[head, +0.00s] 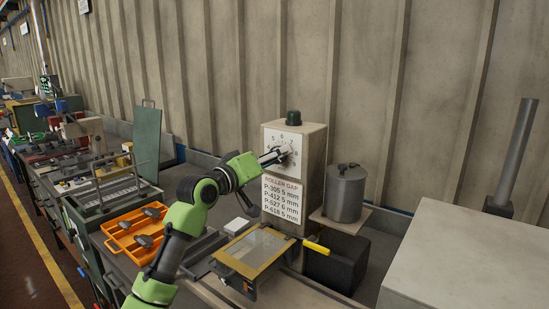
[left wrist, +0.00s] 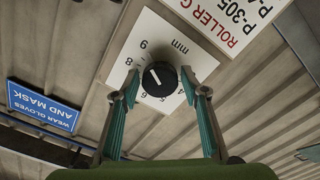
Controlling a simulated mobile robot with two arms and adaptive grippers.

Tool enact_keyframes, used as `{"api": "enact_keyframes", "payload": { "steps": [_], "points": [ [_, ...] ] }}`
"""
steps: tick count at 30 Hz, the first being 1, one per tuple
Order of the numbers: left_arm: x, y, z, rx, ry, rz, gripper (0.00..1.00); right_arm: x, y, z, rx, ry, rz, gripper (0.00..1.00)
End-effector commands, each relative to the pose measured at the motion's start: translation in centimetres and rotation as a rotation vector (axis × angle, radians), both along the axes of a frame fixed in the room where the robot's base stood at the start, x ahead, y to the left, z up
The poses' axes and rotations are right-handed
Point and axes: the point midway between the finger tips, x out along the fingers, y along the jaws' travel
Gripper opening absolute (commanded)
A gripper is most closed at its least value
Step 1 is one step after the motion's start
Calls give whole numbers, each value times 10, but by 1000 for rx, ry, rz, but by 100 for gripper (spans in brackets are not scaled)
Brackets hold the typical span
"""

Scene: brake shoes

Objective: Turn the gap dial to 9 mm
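The gap dial is a round black knob (left wrist: 160,79) on a white number plate (head: 281,142) on the front of a beige box. In the left wrist view the plate appears upside down. The knob's white mark slants to the upper left, roughly between 8 and 9; its exact reading is hard to tell. My left gripper (head: 276,156) is at the dial. In the left wrist view its fingers (left wrist: 160,88) are apart, one on each side of the knob, with a visible gap on both sides. In the head view the gripper partly hides the knob. My right gripper is out of view.
A "ROLLER GAP" list (head: 281,199) is below the dial. A grey metal pot (head: 344,194) stands right of the box. A yellow-framed tray (head: 235,262) and an orange tray (head: 119,226) with dark parts lie lower left. A blue sign (left wrist: 43,106) hangs on the wall.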

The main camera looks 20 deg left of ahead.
Motion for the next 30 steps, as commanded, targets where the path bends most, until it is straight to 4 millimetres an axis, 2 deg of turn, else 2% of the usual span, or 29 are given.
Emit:
{"api": "enact_keyframes", "payload": {
  "steps": [10, 14, 17, 27, 30],
  "points": [
    [0, 0, 0, -2, 1, 0, 50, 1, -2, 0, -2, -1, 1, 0],
    [-7, 3, 0, -1, 0, 0, 50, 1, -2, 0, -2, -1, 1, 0],
    [-20, 8, -1, 0, -1, 1, 50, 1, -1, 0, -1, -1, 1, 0],
    [-86, 31, -1, 1, 1, 0, 50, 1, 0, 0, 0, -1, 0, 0],
    [-99, 37, -1, 0, 1, 1, 50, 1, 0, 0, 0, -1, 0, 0]
  ]
}}
